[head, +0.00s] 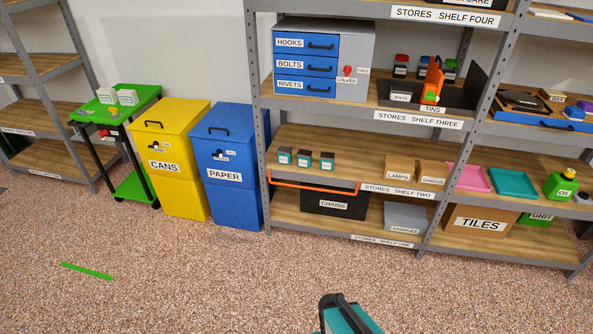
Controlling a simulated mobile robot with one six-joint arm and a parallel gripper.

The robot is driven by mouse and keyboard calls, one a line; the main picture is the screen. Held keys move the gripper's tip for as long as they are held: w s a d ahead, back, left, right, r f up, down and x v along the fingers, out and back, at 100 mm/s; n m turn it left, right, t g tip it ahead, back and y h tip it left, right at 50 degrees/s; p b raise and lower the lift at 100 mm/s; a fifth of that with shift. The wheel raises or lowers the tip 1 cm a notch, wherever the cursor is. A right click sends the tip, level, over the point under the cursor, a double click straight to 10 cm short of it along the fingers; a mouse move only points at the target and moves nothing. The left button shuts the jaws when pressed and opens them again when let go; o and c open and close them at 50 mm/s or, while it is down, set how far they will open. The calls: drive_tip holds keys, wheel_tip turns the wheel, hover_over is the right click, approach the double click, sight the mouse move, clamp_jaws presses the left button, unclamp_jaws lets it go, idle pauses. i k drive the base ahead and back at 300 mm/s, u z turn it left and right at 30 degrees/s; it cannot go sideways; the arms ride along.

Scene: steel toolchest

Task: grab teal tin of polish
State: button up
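No tin can be read as polish at this size. Three small dark containers with teal parts and pale labels stand in a row at the left of shelf two: a left one (285,156), a middle one (304,158) and a right one (327,161). I cannot tell whether any is the tin of polish. On shelf three, a dark open bin (470,98) stands above the label "TINS", with red-lidded and green-lidded jars and an orange item in or behind it.
Shelf two also holds a lamps box (399,168), a pink tray (468,178) and a teal tray (511,182). A blue paper bin (225,150), yellow cans bin (170,145) and green trolley (130,188) stand left. A green strip (87,271) lies on otherwise clear floor.

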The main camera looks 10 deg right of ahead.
sight(327, 158)
drive_tip(key=u, duration=0.35)
drive_tip(key=k, duration=0.85)
drive_tip(key=u, duration=1.1)
drive_tip(key=i, duration=1.95)
drive_tip(key=z, duration=0.65)
drive_tip(key=i, duration=0.8)
drive_tip(key=z, duration=0.25)
